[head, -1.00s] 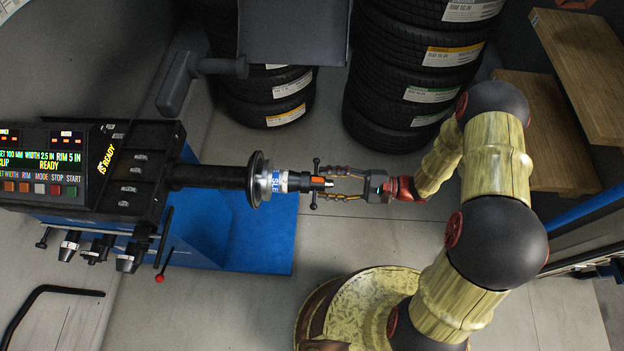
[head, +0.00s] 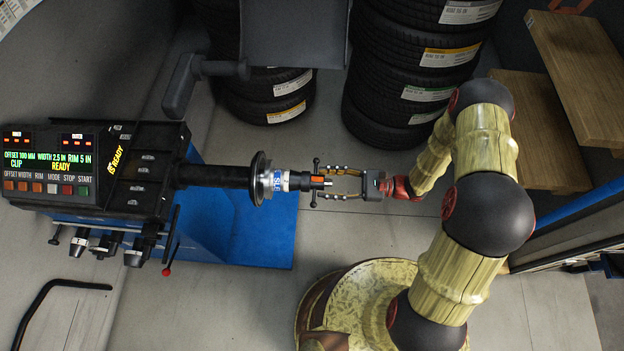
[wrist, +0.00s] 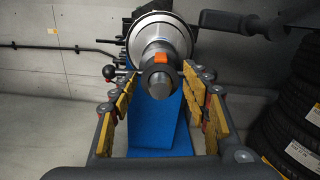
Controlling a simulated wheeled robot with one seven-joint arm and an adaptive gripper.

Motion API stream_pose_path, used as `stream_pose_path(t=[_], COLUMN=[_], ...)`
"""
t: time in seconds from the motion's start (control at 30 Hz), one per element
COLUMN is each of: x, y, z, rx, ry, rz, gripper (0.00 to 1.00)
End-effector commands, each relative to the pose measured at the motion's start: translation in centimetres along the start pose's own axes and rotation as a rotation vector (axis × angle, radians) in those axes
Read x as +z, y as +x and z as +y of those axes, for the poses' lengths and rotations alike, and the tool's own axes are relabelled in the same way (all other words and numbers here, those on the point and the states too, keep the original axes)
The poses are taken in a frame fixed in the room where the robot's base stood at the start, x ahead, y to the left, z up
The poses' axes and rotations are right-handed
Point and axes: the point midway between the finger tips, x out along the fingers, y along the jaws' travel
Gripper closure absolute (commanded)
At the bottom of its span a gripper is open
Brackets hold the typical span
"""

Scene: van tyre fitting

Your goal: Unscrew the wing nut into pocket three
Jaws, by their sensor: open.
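The wing nut (head: 316,183) is on the end of the horizontal balancer shaft (head: 215,176), beyond a silver collar with a blue label. It has an orange mark and dark ball-ended arms pointing up and down in the head view. It also shows in the wrist view (wrist: 161,72), with the round shaft end in front of it. My gripper (head: 328,183) is open, its fingers spread either side of the shaft end close to the nut. It holds nothing. A column of dark pockets (head: 138,171) is on the machine top; their labels are too small to read.
The display (head: 50,160) reads READY. Cones (head: 103,244) and a red-knobbed lever (head: 167,271) hang below the machine. Tyre stacks (head: 405,105) stand behind the gripper. A dark arm (head: 207,68) sits above the shaft. The floor below my gripper is clear.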

Motion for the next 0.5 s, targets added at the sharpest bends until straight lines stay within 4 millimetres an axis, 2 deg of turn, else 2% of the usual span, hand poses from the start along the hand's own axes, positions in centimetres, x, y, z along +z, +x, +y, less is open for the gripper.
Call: stream_pose_path(t=[0.2, 0.5], x=[0.09, -0.02], y=[0.0, 0.0], z=[-0.03, 0.0], rx=[0.0, 0.0], ry=[0.124, 0.144], rz=[0.0, 0.0], gripper=[0.53, 0.53])
